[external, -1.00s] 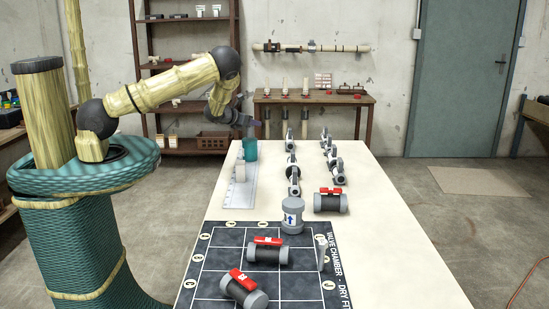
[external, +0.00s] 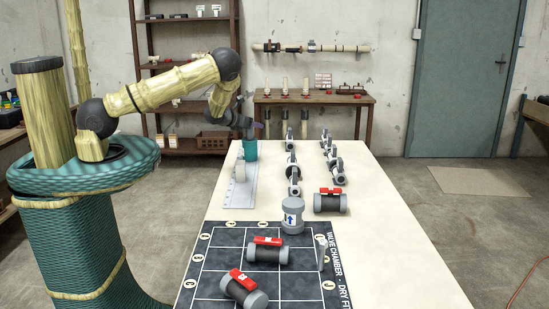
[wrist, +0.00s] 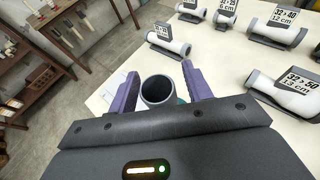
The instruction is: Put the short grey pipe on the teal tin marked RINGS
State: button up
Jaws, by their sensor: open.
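The teal tin (external: 251,151) stands near the far left end of the white table in the external view. My gripper (external: 256,127) is just above it, pointing down. In the wrist view, my open purple fingers (wrist: 157,88) are on either side of the round, hollow mouth of an upright grey pipe (wrist: 157,91), apart from it. A strip of teal shows just beside the mouth in the wrist view (wrist: 182,100). I cannot tell whether the pipe stands on the tin or behind it. The RINGS marking is not readable.
A white tape roll (external: 240,172) sits on a clear ruled sheet (external: 236,193) in front of the tin. Labelled pipe fittings (external: 292,168) stand to the right. Valves with red handles (external: 330,202) and a dark grid mat (external: 205,268) are nearer.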

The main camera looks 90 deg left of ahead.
jog(key=b+v, duration=0.2)
jog(key=v, duration=1)
jog(key=shift+f, duration=0.1)
dwell(0.4)
jog(key=w+d+f+n+g+h, duration=0.1)
jog(key=w+d+n+g+h, duration=0.15)
jog(key=d+n, duration=0.8)
jog(key=w+d+n+g+h, duration=0.1)
jog(key=w+d+n+h, duration=0.2)
jog(key=d+n, duration=0.7)
jog(key=s+d+r+n+g+h, duration=0.1)
jog(key=s+d+r+n, duration=0.1)
jog(key=d, duration=0.5)
jog(key=s+d+r+n+g+h, duration=0.1)
jog(key=s+d+r+n, duration=0.1)
jog(key=d, duration=0.5)
jog(key=s+d+r+n+g+h, duration=0.1)
jog(key=s+d, duration=0.3)
jog(key=d, duration=0.4)
jog(key=shift+r+n+h, duration=0.4)
jog(key=shift+n+h, duration=0.05)
jog(key=shift+n, duration=0.3)
